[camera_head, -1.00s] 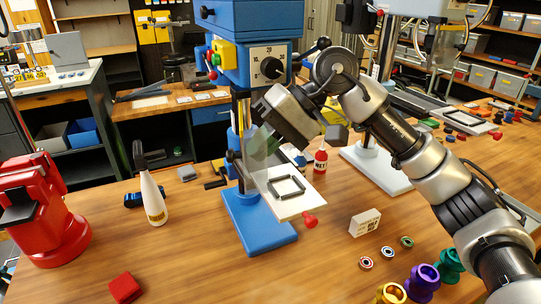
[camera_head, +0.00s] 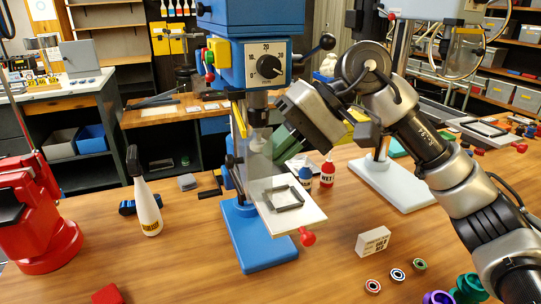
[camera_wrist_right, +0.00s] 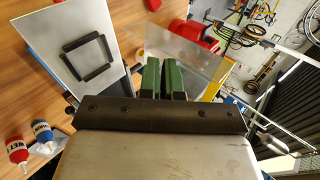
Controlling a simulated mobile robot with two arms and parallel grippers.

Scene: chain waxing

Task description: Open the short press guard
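The short blue drill press (camera_head: 265,65) stands at the middle of the bench in the head view. Its clear guard (camera_head: 261,158) hangs upright above the white press table (camera_head: 310,215), on which a dark square frame lies. The guard also shows as a see-through panel in the wrist view (camera_wrist_right: 200,62). My right gripper (camera_head: 286,148) is beside the guard's right edge, tilted down to the left. Its green fingers (camera_wrist_right: 164,80) are nearly together, with only a narrow dark gap. I cannot tell whether they touch the guard. My left gripper is out of view.
A red bottle (camera_head: 327,172) and a blue bottle (camera_head: 305,176) stand behind the press table. A white spray bottle (camera_head: 146,200) and a red machine (camera_head: 30,215) stand to the left. A small box (camera_head: 373,241) is at the right.

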